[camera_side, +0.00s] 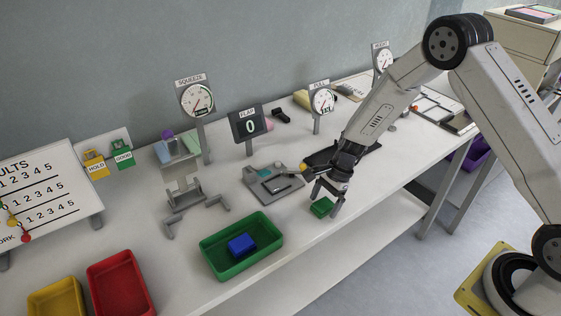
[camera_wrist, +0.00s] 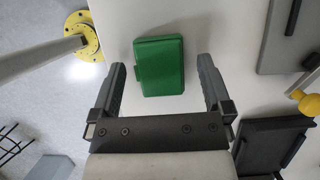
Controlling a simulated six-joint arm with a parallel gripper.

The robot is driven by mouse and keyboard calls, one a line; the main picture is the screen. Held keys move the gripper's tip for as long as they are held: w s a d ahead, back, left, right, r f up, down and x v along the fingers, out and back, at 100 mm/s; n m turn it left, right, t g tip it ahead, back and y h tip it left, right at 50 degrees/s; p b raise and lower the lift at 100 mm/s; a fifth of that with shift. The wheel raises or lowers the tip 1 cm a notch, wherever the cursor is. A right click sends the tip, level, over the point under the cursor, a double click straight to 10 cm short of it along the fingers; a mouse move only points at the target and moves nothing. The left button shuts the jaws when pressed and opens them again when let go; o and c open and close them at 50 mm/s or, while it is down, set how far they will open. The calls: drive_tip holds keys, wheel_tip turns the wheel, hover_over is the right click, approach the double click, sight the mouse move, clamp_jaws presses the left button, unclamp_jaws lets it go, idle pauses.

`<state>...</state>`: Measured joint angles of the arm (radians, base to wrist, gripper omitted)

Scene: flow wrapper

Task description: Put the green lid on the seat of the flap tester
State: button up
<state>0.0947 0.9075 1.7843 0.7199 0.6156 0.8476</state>
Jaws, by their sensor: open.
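The green lid (camera_side: 321,207) lies on the white table near its front edge; in the wrist view the lid (camera_wrist: 160,66) is flat and roughly upright in the picture. My gripper (camera_side: 325,197) is open above it, pointing down. In the wrist view my gripper (camera_wrist: 161,75) has one finger on each side of the lid, with a gap on both sides and nothing held. The flap tester (camera_side: 270,186) is a grey plate device with a yellow-knobbed arm, left of my gripper, below the FLAP display (camera_side: 249,125) reading 0. Part of it (camera_wrist: 290,40) shows at the right of the wrist view.
A green tray (camera_side: 213,264) with a blue box (camera_side: 241,245) stands at the front left, beside red (camera_side: 121,283) and yellow (camera_side: 57,300) trays. The squeeze stand (camera_side: 183,185) is left of the flap tester. A black plate (camera_wrist: 274,143) is close to my gripper.

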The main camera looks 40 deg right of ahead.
clamp_jaws()
idle(0.4)
drive_tip(key=shift+r, duration=0.15)
drive_tip(key=shift+r, duration=0.65)
drive_tip(key=s+r, duration=1.1)
drive_tip(key=s, duration=0.3)
drive_tip(key=shift+d+r, duration=0.25)
drive_tip(key=shift+d, duration=0.1)
